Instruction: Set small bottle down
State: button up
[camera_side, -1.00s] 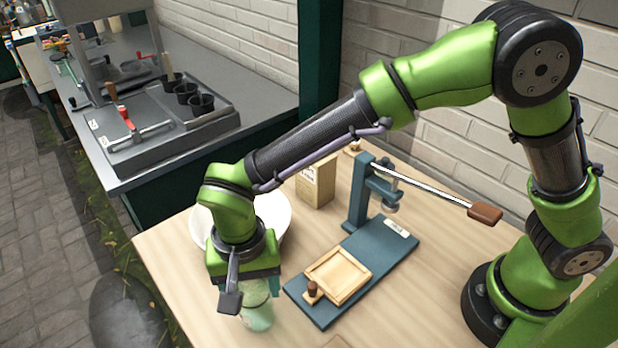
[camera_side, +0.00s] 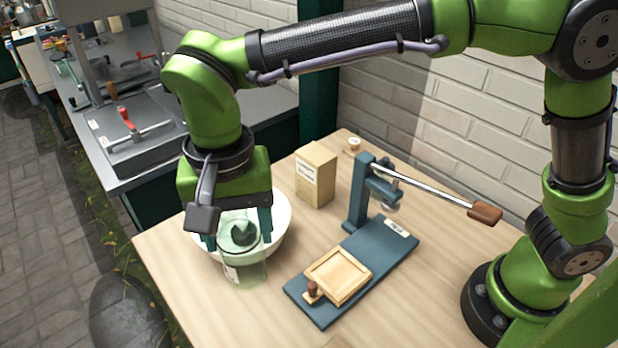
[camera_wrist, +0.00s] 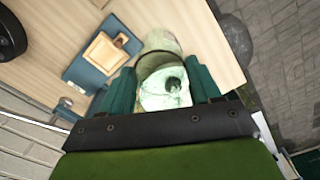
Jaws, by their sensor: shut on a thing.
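The small bottle (camera_side: 250,270) is pale green and see-through, with a pale label low on one side and a dark patch showing near its top. My gripper (camera_side: 238,232) is shut on it, one finger on each side. The bottle looks roughly upright in front of the white bowl (camera_side: 279,226) in the side view. I cannot tell for sure how far its base is above the wooden table (camera_side: 215,310). In the wrist view the bottle (camera_wrist: 160,45) shows between the two green fingers of my gripper (camera_wrist: 162,88).
A blue press (camera_side: 362,205) with a long lever stands right of the bottle, with a wooden frame (camera_side: 340,275) on its base. A cardboard box (camera_side: 316,175) stands behind the bowl. The table's left front is clear. A grey workbench (camera_side: 140,155) lies beyond.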

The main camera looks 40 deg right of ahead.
jog(key=shift+r, duration=0.9)
jog(key=w+d+m, duration=0.8)
jog(key=w+d, duration=0.7)
jog(key=w, duration=0.3)
jog(key=w+d+f+m, duration=0.1)
jog(key=w+d+m, duration=0.3)
jog(key=d, duration=0.8)
jog(key=w+d+m, duration=0.4)
jog(key=d+m, duration=0.1)
jog(key=d, duration=0.6)
notch_tip(320, 180, down, 14)
jog(key=shift+f, duration=0.15)
jog(key=shift+n, duration=0.3)
